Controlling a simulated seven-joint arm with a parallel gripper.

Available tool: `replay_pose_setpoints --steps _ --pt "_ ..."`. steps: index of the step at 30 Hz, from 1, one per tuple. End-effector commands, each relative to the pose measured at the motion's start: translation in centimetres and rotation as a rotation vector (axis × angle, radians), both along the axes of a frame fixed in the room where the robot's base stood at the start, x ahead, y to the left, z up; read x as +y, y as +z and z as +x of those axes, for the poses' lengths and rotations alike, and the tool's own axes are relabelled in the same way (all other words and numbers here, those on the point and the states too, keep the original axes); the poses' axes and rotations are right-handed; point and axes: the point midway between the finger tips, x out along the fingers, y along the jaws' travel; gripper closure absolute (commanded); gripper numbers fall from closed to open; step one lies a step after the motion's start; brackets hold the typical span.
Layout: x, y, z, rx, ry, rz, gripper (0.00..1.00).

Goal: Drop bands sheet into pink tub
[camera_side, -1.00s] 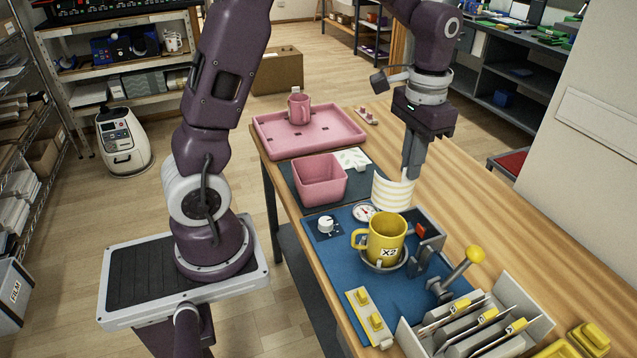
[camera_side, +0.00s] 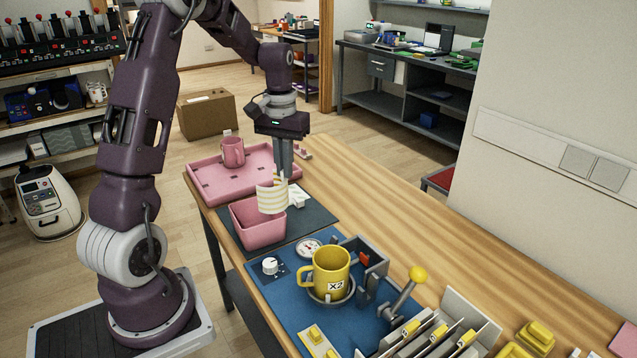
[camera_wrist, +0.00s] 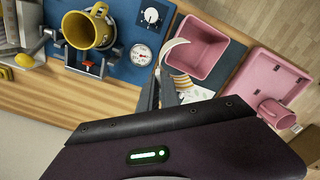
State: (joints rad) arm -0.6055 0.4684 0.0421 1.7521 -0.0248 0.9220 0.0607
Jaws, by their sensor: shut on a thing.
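The bands sheet (camera_side: 272,197) is a curved white sheet with pale yellow stripes. My gripper (camera_side: 283,172) is shut on its upper edge and holds it over the right part of the pink tub (camera_side: 257,234). In the wrist view the sheet (camera_wrist: 174,48) shows as a thin pale curve at the left edge of the tub (camera_wrist: 196,48). My gripper (camera_wrist: 167,92) is partly seen there. The tub is open-topped, and the part of its inside that shows holds nothing. Whether the sheet's lower edge is below the rim, I cannot tell.
A yellow X2 mug (camera_side: 329,271) sits in the press on a blue mat (camera_side: 285,300), with a yellow-knobbed lever (camera_side: 417,274) beside it. A pink tray (camera_side: 213,177) with a pink mug (camera_side: 233,152) stands behind the tub.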

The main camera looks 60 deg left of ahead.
Motion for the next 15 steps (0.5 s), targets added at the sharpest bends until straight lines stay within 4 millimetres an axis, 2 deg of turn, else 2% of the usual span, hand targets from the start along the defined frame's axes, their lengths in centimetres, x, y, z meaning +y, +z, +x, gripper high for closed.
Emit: replay_pose_setpoints --steps 1,3,6,11,15 --pt "2.0 -0.3 -0.9 0.001 0.063 -0.001 1.00" --pt "3.9 -0.5 -1.8 0.000 0.125 0.000 1.00" --pt "5.4 -0.7 -2.6 0.000 0.175 0.000 1.00" --pt "5.8 -1.4 -2.9 0.002 0.190 0.000 1.00" --pt "5.7 -2.8 -2.9 0.002 0.189 -0.001 1.00"
